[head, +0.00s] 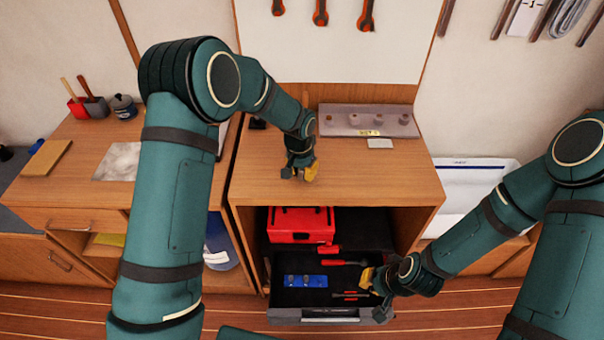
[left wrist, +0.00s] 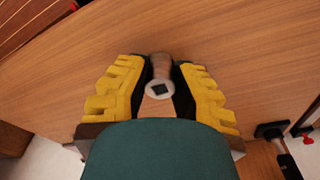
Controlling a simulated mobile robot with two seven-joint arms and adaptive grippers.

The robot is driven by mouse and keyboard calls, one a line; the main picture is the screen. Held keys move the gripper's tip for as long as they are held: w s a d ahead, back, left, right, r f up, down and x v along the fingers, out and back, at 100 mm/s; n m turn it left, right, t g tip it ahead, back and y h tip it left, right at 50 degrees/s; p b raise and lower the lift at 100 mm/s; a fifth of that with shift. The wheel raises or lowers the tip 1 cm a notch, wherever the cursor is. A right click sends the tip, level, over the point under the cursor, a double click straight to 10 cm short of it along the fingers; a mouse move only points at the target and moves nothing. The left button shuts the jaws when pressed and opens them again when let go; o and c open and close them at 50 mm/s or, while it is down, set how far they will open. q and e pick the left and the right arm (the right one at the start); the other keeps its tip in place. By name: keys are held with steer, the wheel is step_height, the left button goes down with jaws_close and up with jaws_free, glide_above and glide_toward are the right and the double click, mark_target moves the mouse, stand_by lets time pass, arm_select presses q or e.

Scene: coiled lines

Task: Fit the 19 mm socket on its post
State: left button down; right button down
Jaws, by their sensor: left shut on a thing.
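My left gripper (head: 300,172) is above the wooden cabinet top, left of the socket rail. In the left wrist view its yellow fingers (left wrist: 160,88) are shut on a small round metal socket (left wrist: 159,90), whose square drive hole faces the camera. The socket's size marking cannot be read, and the head view hides it behind the fingers. The grey rail (head: 343,121) at the back of the top carries several short round pieces and a yellow label. Which post is for 19 mm cannot be read. My right gripper (head: 372,284) is at the open drawer's right side; its jaw state is unclear.
The open drawer (head: 285,314) below holds a blue block (head: 306,281) and red-handled tools (head: 343,263). A red toolbox (head: 300,225) stands behind. A small pale plate (head: 380,143) lies before the rail. The cabinet top's front (head: 370,184) is clear.

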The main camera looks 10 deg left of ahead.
arm_select(q)
steer(key=shift+r+p, duration=0.65)
steer(key=shift+r, duration=0.5)
steer(key=shift+f, duration=0.1)
